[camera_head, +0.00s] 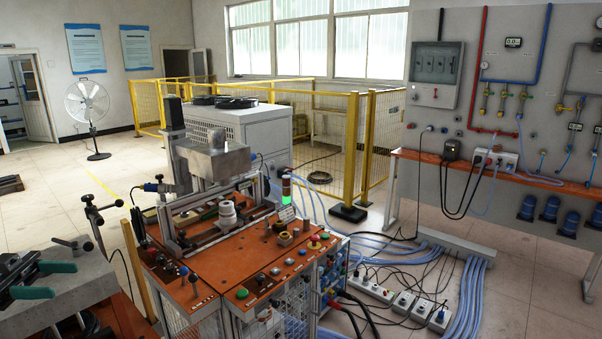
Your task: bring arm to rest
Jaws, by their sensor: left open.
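My left gripper (62,280) is at the lower left edge of the head view. Its black body comes in from the left, with two teal fingers spread apart and nothing visible between them. It appears in front of a grey slab-topped stand (85,286); I cannot tell whether it is touching it. My right gripper is out of view. The induction heater station (215,262), with an orange top, buttons and a metal frame, stands to the right of the left gripper.
A black handle on a post (95,217) rises behind the grey stand. Power strips (405,303) and blue hoses lie on the floor at right. A yellow fence (350,150) and a fan (88,105) stand farther back. Open floor (40,215) lies at left.

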